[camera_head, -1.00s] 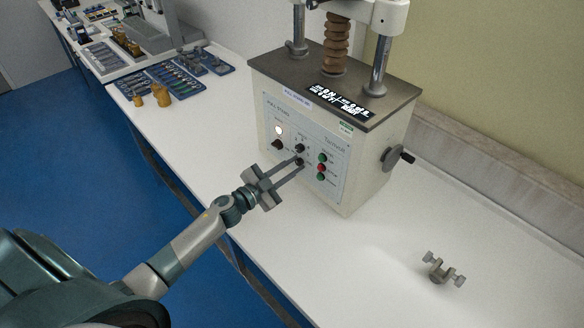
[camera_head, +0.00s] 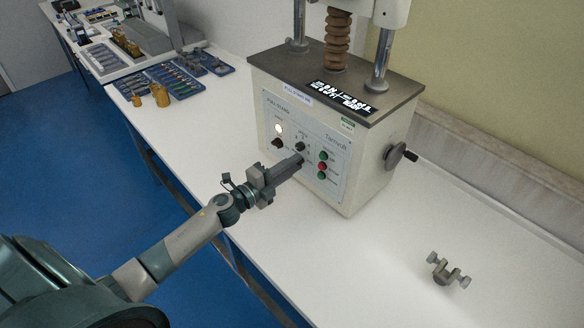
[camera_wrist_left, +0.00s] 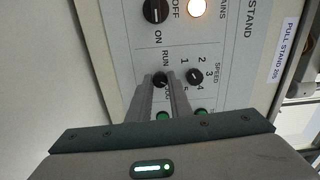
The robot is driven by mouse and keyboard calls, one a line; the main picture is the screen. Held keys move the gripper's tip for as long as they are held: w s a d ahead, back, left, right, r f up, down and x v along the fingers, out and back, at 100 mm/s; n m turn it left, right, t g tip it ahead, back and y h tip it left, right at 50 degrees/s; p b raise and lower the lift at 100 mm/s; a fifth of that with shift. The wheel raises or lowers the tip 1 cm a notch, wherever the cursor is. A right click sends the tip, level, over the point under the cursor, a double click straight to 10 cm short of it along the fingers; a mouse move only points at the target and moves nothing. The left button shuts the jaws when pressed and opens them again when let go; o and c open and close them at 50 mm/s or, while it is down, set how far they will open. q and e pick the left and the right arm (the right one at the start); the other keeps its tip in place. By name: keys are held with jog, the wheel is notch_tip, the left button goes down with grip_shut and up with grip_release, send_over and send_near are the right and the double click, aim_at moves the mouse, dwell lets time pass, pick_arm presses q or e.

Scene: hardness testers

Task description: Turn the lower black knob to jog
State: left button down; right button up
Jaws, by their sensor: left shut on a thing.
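The pull stand's control panel (camera_head: 305,148) faces my left gripper (camera_head: 300,159). The lower black knob (camera_wrist_left: 160,79), with RUN beside it and a partly covered second label, sits between my left fingertips (camera_wrist_left: 160,78) in the left wrist view. The gripper is shut on this knob; the fingers cover most of it, so its pointer setting cannot be read. In the head view the fingers hide the knob. The black speed knob (camera_wrist_left: 194,76) is right beside the fingers, and it shows above them in the head view (camera_head: 300,146). My right gripper is not in view.
The mains knob (camera_wrist_left: 156,10) and lit white lamp (camera_head: 278,128) are on the same panel. Green and red buttons (camera_head: 322,167) lie right of the fingers. A side crank (camera_head: 397,155) and a loose clamp (camera_head: 448,270) are farther right. The table front is clear.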

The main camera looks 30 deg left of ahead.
pick_arm(q)
jog(key=shift+m+b, duration=0.35)
jog(key=shift+m, duration=1.05)
jog(key=c, duration=1.6)
grip_release()
jog(key=shift+s, duration=0.1)
